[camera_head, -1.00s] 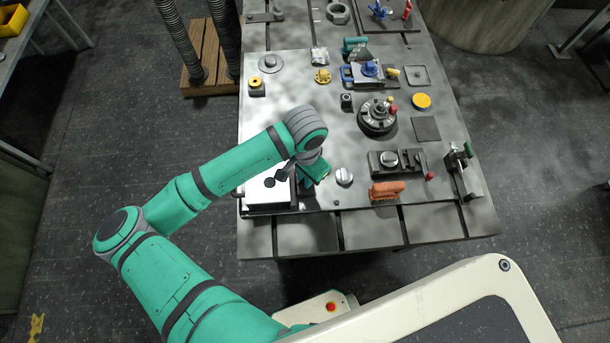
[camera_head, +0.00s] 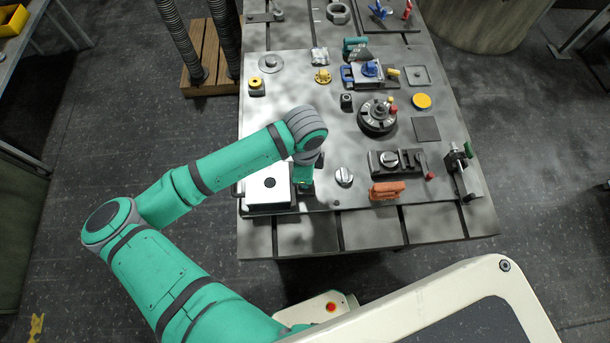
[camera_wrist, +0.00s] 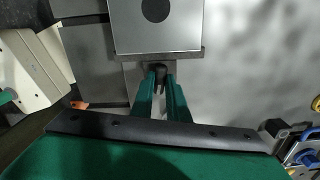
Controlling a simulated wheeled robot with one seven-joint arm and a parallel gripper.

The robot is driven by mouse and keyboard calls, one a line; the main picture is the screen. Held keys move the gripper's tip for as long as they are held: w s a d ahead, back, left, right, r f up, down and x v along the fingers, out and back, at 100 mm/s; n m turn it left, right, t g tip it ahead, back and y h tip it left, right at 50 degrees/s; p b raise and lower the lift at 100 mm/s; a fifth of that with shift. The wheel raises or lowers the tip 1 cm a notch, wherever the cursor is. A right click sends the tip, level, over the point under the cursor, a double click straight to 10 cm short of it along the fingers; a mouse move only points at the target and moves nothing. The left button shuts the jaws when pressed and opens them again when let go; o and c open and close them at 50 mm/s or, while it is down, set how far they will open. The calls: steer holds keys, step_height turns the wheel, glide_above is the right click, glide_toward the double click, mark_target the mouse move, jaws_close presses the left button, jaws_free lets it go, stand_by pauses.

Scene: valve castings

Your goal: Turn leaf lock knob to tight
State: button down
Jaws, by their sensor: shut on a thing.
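A box with a pale flat top and a dark round spot (camera_head: 269,183) sits at the near left of the plate. It also shows at the top of the wrist view (camera_wrist: 185,30). A small black knob (camera_wrist: 160,69), which looks like the leaf lock knob, is at the box's edge. My gripper (camera_wrist: 160,82) is shut on this knob, its two green fingers on either side. In the head view my gripper (camera_head: 304,187) is just right of the box, and the arm hides the knob. Any tight marking cannot be made out.
Right of my gripper stand a silver round knob (camera_head: 344,177), an orange handle (camera_head: 387,190) and a dark clamp block (camera_head: 398,161). A round dark dial fixture (camera_head: 377,117) is farther back.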

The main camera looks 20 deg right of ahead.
steer(key=shift+m, duration=0.8)
steer(key=c, duration=2)
jaws_free()
steer(key=shift+r, duration=0.1)
step_height(320, 180, up, 11)
